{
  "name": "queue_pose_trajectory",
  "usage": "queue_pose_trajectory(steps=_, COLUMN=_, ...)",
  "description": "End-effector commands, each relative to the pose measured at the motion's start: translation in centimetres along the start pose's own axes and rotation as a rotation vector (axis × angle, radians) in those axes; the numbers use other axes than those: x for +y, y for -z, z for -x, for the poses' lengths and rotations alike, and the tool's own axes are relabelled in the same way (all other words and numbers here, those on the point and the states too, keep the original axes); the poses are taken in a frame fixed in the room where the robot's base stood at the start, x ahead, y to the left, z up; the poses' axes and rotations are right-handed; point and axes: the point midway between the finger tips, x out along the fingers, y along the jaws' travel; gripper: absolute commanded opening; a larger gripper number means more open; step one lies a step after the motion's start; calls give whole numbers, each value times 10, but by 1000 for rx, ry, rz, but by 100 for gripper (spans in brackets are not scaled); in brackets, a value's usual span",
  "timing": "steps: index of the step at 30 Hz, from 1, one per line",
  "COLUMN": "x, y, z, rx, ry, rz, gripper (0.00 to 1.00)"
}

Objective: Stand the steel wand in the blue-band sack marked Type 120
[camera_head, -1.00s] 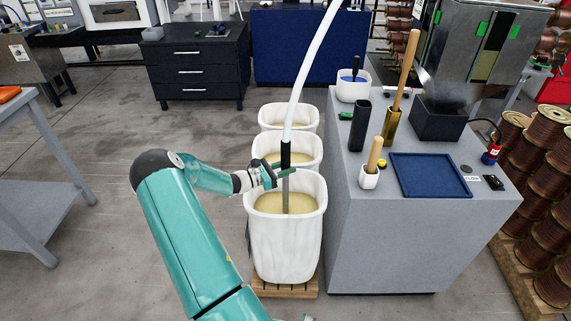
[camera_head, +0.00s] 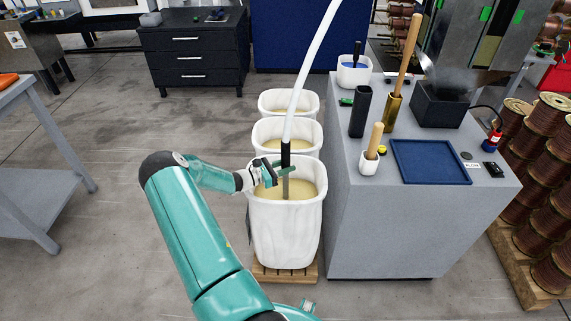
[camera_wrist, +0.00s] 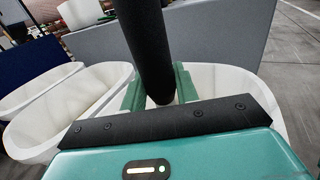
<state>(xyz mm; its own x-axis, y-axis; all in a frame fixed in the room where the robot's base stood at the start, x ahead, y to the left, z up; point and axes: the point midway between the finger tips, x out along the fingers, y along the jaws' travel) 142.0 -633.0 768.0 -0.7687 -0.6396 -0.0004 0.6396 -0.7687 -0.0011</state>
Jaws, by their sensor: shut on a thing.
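The steel wand (camera_head: 286,188) hangs upright from a white hose (camera_head: 304,78), with a black grip sleeve (camera_head: 286,154) at its upper part. My gripper (camera_head: 284,170) is shut on this black sleeve, which also shows between the green fingers in the wrist view (camera_wrist: 151,50). The wand's lower end is over or in the pale contents of the nearest white sack (camera_head: 284,232); I cannot tell how deep it reaches. Two more white sacks stand behind it, a middle one (camera_head: 262,128) and a far one (camera_head: 272,97). No blue band or Type 120 mark is readable on any sack.
A grey counter (camera_head: 400,235) stands close to the right of the sacks, bearing a blue tray (camera_head: 430,180), a black holder (camera_head: 360,112) and a brass cylinder (camera_head: 391,112). The nearest sack stands on a wooden pallet (camera_head: 284,272). Open floor lies to the left.

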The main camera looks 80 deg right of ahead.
Motion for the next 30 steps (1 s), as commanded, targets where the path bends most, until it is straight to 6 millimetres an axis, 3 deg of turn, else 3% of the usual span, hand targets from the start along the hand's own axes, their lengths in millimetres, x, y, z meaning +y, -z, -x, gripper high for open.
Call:
queue_pose_trajectory(steps=8, x=0, y=0, z=0, rx=-2, ry=0, rz=-2, gripper=0)
queue_pose_trajectory(steps=9, x=0, y=0, z=0, rx=-2, ry=0, rz=-2, gripper=32)
queue_pose_trajectory(steps=13, x=0, y=0, z=0, rx=-1, ry=0, rz=-2, gripper=56)
queue_pose_trajectory(steps=23, x=0, y=1, z=3, rx=1, ry=-1, rz=0, gripper=56)
queue_pose_trajectory(steps=30, x=1, y=1, z=36, rx=2, ry=-4, rz=-1, gripper=56)
